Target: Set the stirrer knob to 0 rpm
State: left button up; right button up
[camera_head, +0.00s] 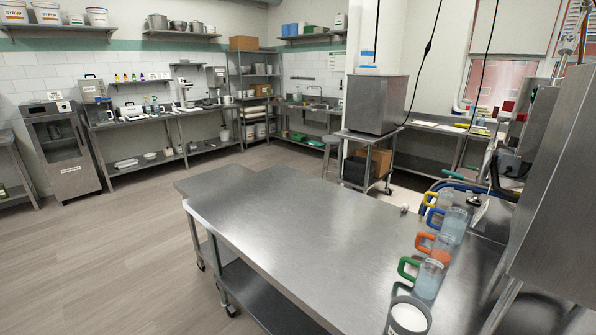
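I cannot make out the stirrer knob or any rpm marking. A large steel machine (555,190) fills the right edge, and its near panel is seen at a steep angle. Dark fittings (512,165) and tubing show at its far side, too small to tell whether a knob is among them. Neither of my grippers is in view.
A long steel table (300,225) runs across the front, mostly bare. Clear jugs (429,278) with coloured handles and a white-filled container (408,317) line its right side. A steel box (377,103) stands on a cart behind. Open floor (110,260) lies left.

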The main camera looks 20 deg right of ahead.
aim_at(513, 142)
jog(key=i+j+z, duration=0.1)
jog(key=z, duration=0.35)
jog(key=i+j+z, duration=0.2)
jog(key=z, duration=0.25)
jog(key=i+j+z, duration=0.25)
jog(key=z, duration=0.2)
jog(key=i+j+z, duration=0.1)
jog(key=j+z, duration=0.2)
jog(key=z, duration=0.15)
jog(key=i+j+z, duration=0.15)
jog(key=z, duration=0.2)
jog(key=j+z, duration=0.3)
jog(key=i+j, duration=0.05)
jog(key=j, duration=0.05)
